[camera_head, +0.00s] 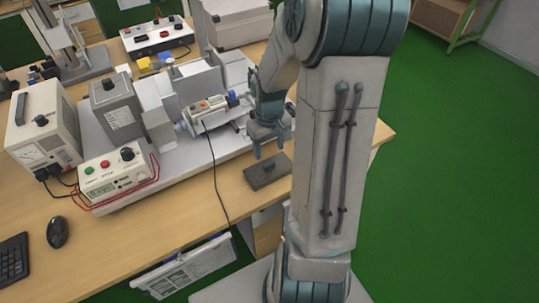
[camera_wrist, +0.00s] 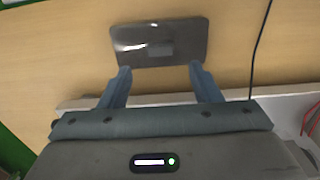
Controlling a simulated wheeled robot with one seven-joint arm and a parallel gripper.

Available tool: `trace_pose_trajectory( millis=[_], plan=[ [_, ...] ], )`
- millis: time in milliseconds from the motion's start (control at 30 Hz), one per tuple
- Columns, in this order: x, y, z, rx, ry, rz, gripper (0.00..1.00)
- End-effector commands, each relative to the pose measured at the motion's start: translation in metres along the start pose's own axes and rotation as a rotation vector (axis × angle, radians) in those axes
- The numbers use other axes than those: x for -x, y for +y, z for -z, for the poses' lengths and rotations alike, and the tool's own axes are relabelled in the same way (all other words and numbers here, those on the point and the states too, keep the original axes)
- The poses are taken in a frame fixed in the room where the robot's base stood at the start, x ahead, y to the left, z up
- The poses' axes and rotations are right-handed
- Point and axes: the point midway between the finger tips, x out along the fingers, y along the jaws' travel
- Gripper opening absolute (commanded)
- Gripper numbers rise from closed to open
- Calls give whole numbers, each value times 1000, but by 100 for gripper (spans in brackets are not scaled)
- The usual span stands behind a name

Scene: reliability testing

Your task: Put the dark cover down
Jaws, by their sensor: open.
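The dark cover (camera_head: 268,171) is a flat dark plate with rounded corners and a small raised block on top. It lies on the wooden table near the front edge, just in front of the light grey base plate. In the wrist view the cover (camera_wrist: 160,42) lies beyond the fingertips, with its raised block (camera_wrist: 160,48) between their lines. My gripper (camera_head: 270,150) is above and beside the cover, with its fingers pointing down. In the wrist view my gripper (camera_wrist: 160,70) has its two fingers wide apart and nothing between them.
A test rig (camera_head: 205,108) with a cabled device stands behind the cover on the base plate. A black cable (camera_head: 215,175) runs over the table to the cover's left. A control box (camera_head: 113,172), a power unit (camera_head: 45,130) and a mouse (camera_head: 57,232) are further left. Bare table surrounds the cover.

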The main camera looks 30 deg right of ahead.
Motion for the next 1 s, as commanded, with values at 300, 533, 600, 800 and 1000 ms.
trace_pose_trajectory(
  millis=[300,533,600,800,1000],
  plan=[
    [49,0,0,0,1,-1,57],
    [73,-19,-9,4,22,-32,57],
    [87,-33,-18,3,43,-51,57],
    [125,-78,-56,-15,129,-76,57],
    [145,-109,-95,-33,211,-44,57]
  ],
)
